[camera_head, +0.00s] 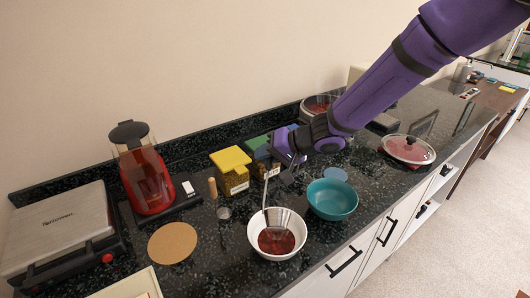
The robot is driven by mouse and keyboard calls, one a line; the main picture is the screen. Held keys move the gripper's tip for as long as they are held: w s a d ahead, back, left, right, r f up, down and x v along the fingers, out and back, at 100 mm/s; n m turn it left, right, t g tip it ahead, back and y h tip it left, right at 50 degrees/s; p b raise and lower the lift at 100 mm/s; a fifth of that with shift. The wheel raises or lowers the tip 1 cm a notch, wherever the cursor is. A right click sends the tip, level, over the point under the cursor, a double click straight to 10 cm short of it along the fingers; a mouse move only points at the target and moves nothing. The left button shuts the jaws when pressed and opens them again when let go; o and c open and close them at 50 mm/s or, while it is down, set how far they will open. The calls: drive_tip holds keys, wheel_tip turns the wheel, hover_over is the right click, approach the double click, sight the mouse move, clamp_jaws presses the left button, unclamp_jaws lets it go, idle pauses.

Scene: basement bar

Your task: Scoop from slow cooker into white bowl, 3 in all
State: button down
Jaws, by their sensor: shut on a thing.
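The white bowl (256,230) stands near the counter's front edge with reddish-brown food (277,241) in it. My gripper (279,172) is above and behind the bowl, shut on the handle of a ladle (265,193). The ladle hangs steeply down to the bowl; its lower end is at or inside the bowl, and I cannot tell whether its cup holds food.
A teal bowl (332,200) stands close right of the white bowl. Yellow (232,172) and green-topped containers stand behind my gripper. A wooden-handled tool (213,188), round cork mat (172,242), red blender (145,180) and grill (60,235) are left.

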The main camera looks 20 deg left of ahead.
wheel_tip(320, 180, down, 8)
drive_tip(key=w+m+g, duration=0.2)
drive_tip(key=g, duration=0.1)
drive_tip(key=shift+a+f+m+g+h, duration=0.2)
drive_tip(key=shift+m+g+h, duration=0.1)
drive_tip(key=shift+m+h, duration=0.1)
idle(0.6)
idle(1.3)
